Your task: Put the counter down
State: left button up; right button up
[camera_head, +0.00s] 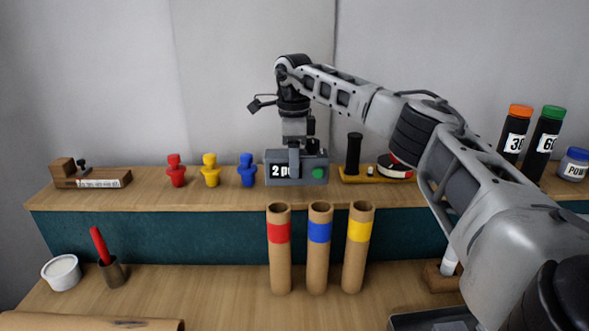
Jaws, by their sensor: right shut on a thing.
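The counter (308,176) is a grey box with a white display reading "2 p", partly covered, and a green button. It sits at the raised wooden shelf (120,200), near its middle; I cannot tell whether its base touches the wood. My right gripper (294,160) reaches down from above and is shut on the counter, with a finger in front of its face hiding part of the display. My left gripper is not in view.
Red (176,171), yellow (210,171) and blue (247,171) plugs stand left of the counter. A yellow-based device (364,179) is close on its right. Three brown tubes (319,265) stand on the lower bench in front. A cup with a red tool (112,272) is lower left.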

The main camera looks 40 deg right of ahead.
jog(key=shift+w+d+f, duration=0.15)
jog(key=shift+f, duration=0.05)
jog(key=shift+w+d+f+p, duration=0.15)
jog(key=shift+f+p, duration=0.4)
jog(key=shift+f, duration=1.2)
jog(key=o, duration=1.2)
jog(key=shift+f, duration=0.15)
jog(key=shift+c, duration=0.2)
notch_tip(320, 180, up, 12)
jog(key=shift+r+b, duration=0.2)
jog(key=shift+b, duration=0.2)
jog(key=shift+f, duration=0.1)
